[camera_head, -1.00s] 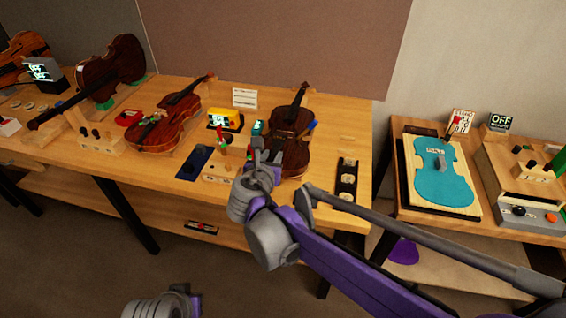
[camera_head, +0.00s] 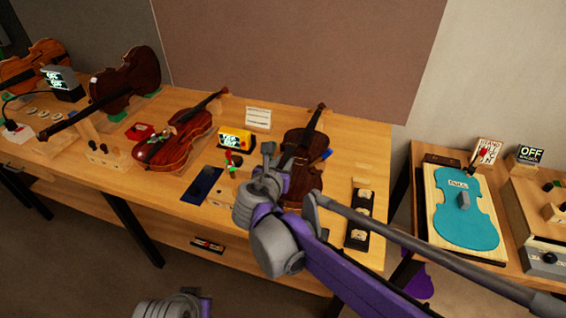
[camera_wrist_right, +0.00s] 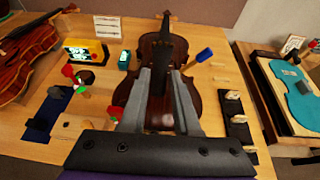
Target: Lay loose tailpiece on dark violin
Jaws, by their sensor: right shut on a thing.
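A dark brown violin (camera_head: 303,172) lies on the bench, its neck pointing to the back. It also fills the middle of the right wrist view (camera_wrist_right: 162,50). My right gripper (camera_head: 268,160) is over the left side of this violin's body. In the right wrist view its fingers (camera_wrist_right: 160,98) are shut on a narrow dark piece, apparently the tailpiece (camera_wrist_right: 157,82), above the violin body. I cannot tell whether the piece touches the violin. The fingers hide part of the lower body. Only a grey and purple part of my left arm shows at the bottom edge.
A reddish violin (camera_head: 178,140) and a darker one (camera_head: 128,82) stand to the left. A yellow device (camera_head: 236,138), a blue tray (camera_head: 202,184) and a blue-handled tool (camera_wrist_right: 205,54) are close by. A black strip (camera_head: 359,215) lies right. A turquoise violin shape (camera_head: 465,215) is on another table.

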